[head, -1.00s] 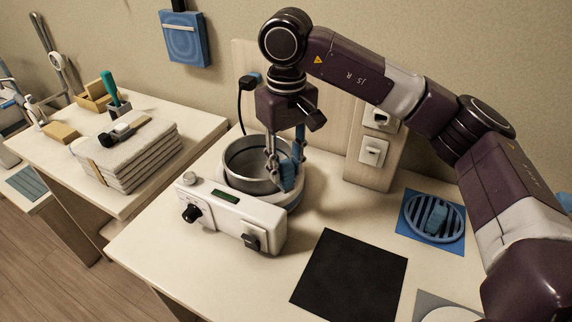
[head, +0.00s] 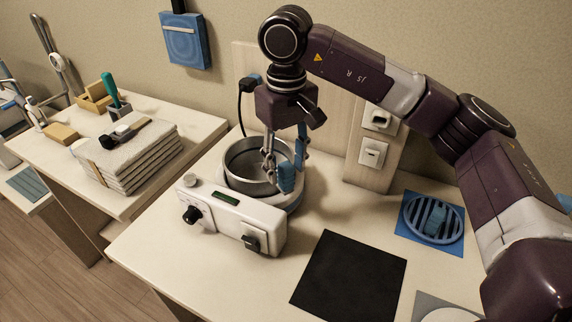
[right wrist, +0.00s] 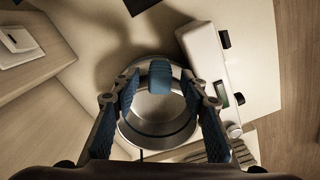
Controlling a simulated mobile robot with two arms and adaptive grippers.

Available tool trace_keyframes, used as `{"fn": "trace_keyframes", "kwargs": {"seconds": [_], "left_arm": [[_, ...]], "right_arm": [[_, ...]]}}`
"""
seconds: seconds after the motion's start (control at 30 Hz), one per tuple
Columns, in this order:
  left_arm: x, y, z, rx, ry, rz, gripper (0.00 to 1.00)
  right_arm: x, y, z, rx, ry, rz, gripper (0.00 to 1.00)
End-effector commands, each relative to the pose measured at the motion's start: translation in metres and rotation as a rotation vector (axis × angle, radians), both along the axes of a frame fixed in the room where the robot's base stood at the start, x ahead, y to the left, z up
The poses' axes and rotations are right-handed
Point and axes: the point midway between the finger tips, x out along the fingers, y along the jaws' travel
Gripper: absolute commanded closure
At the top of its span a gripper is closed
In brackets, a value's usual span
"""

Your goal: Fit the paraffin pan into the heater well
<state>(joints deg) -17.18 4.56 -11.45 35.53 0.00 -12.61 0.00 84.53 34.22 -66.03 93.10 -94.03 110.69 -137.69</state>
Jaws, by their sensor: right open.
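The grey metal paraffin pan (head: 240,178) sits in the round well of the white heater (head: 212,217), and its rim looks roughly level. I cannot tell whether it is fully seated. The pan's blue grip (head: 286,180) is on its right side in the head view. My right gripper (head: 284,168) points down over that side, open, its fingers on either side of the grip. The right wrist view shows the blue grip (right wrist: 160,73) between the spread fingers, with gaps on both sides. My left gripper is not in view.
A black mat (head: 350,277) lies in front on the right. A blue slotted dish (head: 433,219) is farther right. A wooden panel with sockets (head: 373,153) stands behind. A side table at left holds stacked towels (head: 133,155) and tools. Bare tabletop surrounds the heater's front.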

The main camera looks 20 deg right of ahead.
Motion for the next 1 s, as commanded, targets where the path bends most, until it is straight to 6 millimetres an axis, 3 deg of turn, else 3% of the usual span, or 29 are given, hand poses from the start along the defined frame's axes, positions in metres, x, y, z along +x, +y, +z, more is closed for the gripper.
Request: {"fn": "trace_keyframes", "kwargs": {"seconds": [1.0], "left_arm": [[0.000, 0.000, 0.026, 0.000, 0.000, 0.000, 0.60]], "right_arm": [[0.000, 0.000, 0.043, 0.000, 0.000, 0.000, 0.60]]}}
